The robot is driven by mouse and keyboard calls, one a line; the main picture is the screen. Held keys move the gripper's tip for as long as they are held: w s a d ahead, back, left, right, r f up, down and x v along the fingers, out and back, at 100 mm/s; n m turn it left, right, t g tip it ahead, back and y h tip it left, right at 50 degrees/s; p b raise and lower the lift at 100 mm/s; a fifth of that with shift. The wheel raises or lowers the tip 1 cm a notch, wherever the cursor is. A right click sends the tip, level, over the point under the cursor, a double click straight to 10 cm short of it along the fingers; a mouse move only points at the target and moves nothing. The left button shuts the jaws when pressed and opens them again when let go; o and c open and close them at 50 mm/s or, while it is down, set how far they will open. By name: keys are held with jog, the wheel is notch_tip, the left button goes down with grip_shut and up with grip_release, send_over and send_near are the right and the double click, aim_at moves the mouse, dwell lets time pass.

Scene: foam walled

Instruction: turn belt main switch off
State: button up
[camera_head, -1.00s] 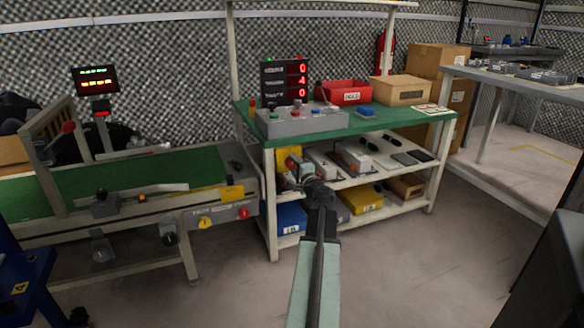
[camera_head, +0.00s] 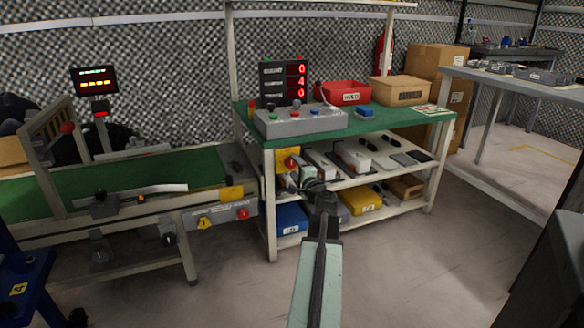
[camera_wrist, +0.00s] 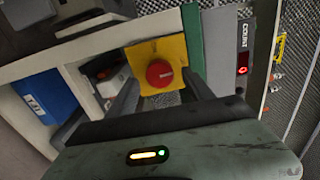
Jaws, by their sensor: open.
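A yellow plate with a round red knob (camera_head: 288,160) is on the front left of the green-topped bench, below its top. In the wrist view the red knob (camera_wrist: 160,73) faces me on its yellow plate (camera_wrist: 176,48). No readable label shows whether it is the belt main switch. My gripper (camera_head: 294,182) is open just in front of and below the plate. In the wrist view the dark fingers of my gripper (camera_wrist: 160,88) stand to either side of the knob. Contact cannot be told. The conveyor also carries a red knob (camera_head: 243,214) and a yellow control (camera_head: 204,223).
The conveyor (camera_head: 120,185) stands to the left. The bench top (camera_head: 385,122) holds a grey button box (camera_head: 300,123), a red bin (camera_head: 343,92) and a display (camera_head: 284,78). Shelves below hold a blue bin (camera_head: 291,217) and a yellow bin (camera_head: 360,201). The floor right of the arm is clear.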

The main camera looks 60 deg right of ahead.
jog(key=v, duration=0.5)
jog(key=shift+s+a, duration=0.2)
jog(key=shift+a, duration=0.05)
